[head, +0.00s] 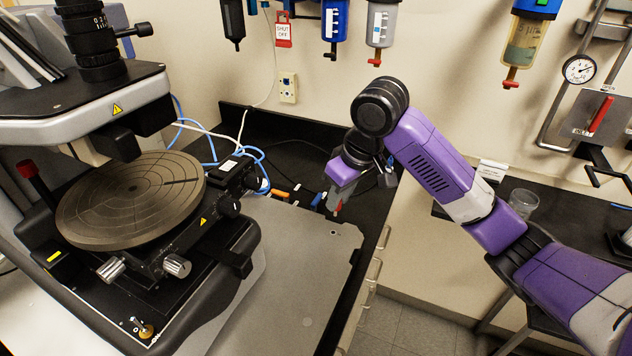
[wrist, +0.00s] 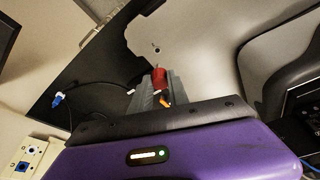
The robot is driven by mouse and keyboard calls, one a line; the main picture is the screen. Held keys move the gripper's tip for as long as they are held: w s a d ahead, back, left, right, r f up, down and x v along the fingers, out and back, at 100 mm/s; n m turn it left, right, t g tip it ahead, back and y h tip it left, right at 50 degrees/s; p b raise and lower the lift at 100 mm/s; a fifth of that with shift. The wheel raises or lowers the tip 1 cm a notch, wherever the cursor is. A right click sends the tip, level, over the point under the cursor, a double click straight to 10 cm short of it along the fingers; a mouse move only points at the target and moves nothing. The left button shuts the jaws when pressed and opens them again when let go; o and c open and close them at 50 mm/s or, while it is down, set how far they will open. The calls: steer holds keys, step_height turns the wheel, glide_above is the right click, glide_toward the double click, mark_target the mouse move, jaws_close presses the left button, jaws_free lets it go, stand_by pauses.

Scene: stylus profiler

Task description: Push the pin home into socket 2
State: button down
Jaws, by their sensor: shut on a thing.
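My gripper (head: 337,204) is pointed down over the back right part of the bench, near the grey plate. In the wrist view my gripper's grey fingers (wrist: 152,92) are shut on a small red piece (wrist: 159,78), seemingly the pin. A bit of the red piece (head: 338,211) shows at the fingertips in the head view. A small orange part (wrist: 166,97) shows beside the fingers; I cannot tell whether it touches them. No socket number is readable, and I cannot make out socket 2 or whether the pin is in a socket.
The profiler's round stage (head: 130,200) stands at left. Orange (head: 280,194) and blue (head: 316,200) connectors and loose cables lie behind the plate. A clear beaker (head: 523,203) stands at right.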

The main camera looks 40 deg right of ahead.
mark_target(340, 207)
steer(key=shift+w, duration=0.3)
steer(key=shift+s+r, duration=0.1)
steer(key=shift+f+b, duration=1.55)
steer(key=shift+f, duration=1.05)
steer(key=shift+f, duration=0.3)
steer(key=shift+f, duration=0.35)
steer(key=shift+f+b, duration=0.65)
steer(key=shift+f, duration=0.05)
steer(key=shift+f, duration=0.3)
steer(key=shift+f+b, duration=0.2)
steer(key=shift+b, duration=0.1)
